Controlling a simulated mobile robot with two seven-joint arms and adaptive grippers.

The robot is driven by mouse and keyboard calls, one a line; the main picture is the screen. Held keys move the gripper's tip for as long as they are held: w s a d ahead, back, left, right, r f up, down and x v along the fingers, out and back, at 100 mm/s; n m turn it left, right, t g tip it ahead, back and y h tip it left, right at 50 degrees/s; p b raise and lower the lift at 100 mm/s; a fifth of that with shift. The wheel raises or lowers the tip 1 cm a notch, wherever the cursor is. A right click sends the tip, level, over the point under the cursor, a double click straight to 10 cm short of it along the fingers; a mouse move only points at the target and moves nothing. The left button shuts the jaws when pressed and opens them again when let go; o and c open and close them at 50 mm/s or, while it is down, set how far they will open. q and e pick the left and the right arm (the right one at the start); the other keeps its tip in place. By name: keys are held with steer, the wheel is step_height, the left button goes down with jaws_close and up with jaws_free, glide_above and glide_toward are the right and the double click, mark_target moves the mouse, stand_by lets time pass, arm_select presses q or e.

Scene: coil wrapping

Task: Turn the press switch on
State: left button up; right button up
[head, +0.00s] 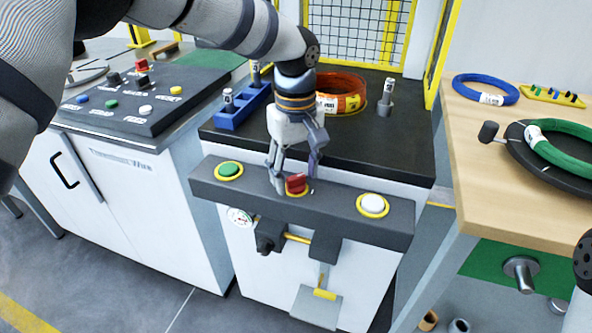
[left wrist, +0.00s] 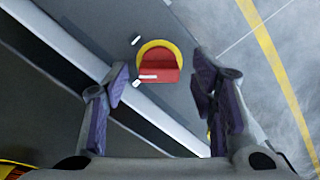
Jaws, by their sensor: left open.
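The press switch is a red rotary knob (head: 296,184) on a yellow ring, set in the middle of the dark front bar (head: 333,203) of the press. In the left wrist view the red knob (left wrist: 160,66) shows ahead of the fingers, with a white mark on it. My left gripper (head: 290,183) is open and points down at the knob, its two fingers spread around it in the head view. The left wrist view shows the fingers (left wrist: 162,85) apart with nothing between the pads. The right gripper is not seen.
A green button (head: 229,170) and a white button (head: 373,204) flank the knob. Behind stand a blue holder (head: 240,108) and an orange coil (head: 341,93). A control desk (head: 133,105) is at left. A wooden table (head: 462,138) with a green coil (head: 560,148) is at right.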

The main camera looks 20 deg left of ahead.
arm_select(q)
steer(key=c, duration=1.1)
steer(key=shift+c, duration=0.2)
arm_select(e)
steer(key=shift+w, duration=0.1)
arm_select(q)
steer(key=shift+m, duration=0.4)
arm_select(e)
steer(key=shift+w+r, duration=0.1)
arm_select(q)
steer(key=shift+m, duration=0.6)
steer(key=m, duration=0.2)
steer(key=shift+m+p, duration=0.3)
steer(key=shift+p, duration=0.1)
steer(key=m, duration=0.4)
steer(key=shift+m, duration=0.3)
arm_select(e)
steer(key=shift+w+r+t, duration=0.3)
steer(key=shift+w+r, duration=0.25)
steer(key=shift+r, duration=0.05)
arm_select(q)
steer(key=shift+f, duration=0.1)
steer(key=o, duration=1.1)
steer(key=shift+o, duration=0.2)
